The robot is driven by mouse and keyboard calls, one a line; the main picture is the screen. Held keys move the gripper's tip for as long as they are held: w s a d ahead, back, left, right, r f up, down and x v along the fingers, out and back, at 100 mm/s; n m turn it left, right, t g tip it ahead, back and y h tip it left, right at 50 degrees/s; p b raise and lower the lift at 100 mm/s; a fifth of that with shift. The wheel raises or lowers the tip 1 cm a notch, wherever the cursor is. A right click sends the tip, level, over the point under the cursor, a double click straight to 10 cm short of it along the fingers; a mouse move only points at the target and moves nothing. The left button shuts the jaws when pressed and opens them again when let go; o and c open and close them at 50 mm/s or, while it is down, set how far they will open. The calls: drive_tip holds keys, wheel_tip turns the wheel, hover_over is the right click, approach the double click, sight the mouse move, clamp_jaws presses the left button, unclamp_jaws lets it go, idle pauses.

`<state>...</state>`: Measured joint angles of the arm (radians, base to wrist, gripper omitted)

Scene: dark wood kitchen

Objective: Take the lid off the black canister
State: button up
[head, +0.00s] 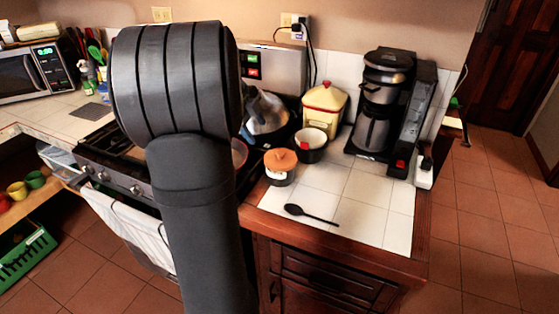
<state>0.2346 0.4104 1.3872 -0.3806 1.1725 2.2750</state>
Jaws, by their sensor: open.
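A small round canister (279,179) stands on the white tiled counter, right of my arm. Its body looks dark with a pale patch on the front. An orange-brown lid (281,159) with a small knob sits on top of it. My arm rises large and dark in the left middle of the head view. My gripper is not visible, so its place relative to the canister cannot be told.
A black pot with a pale inside (313,137), a yellow canister with a red lid (324,103) and a coffee maker (379,110) stand behind. A black spoon (311,214) lies in front. The stove (112,160) is left. Tiles on the right front are clear.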

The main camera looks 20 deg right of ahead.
wheel_tip(320, 180, up, 4)
drive_tip(key=w+f+n, duration=0.1)
drive_tip(key=w+n, duration=0.1)
drive_tip(key=n, duration=0.4)
drive_tip(key=n+g, duration=0.1)
drive_tip(key=n, duration=0.2)
hover_over(280, 152)
drive_tip(key=a, duration=0.2)
drive_tip(key=f, duration=0.9)
drive_tip(key=shift+w+a, duration=0.2)
drive_tip(key=shift+w, duration=0.1)
drive_tip(key=shift+s+x, duration=0.15)
drive_tip(key=shift+x, duration=1.25)
drive_tip(key=shift+s+x, duration=0.2)
drive_tip(key=shift+x, duration=1.2)
drive_tip(key=c, duration=1)
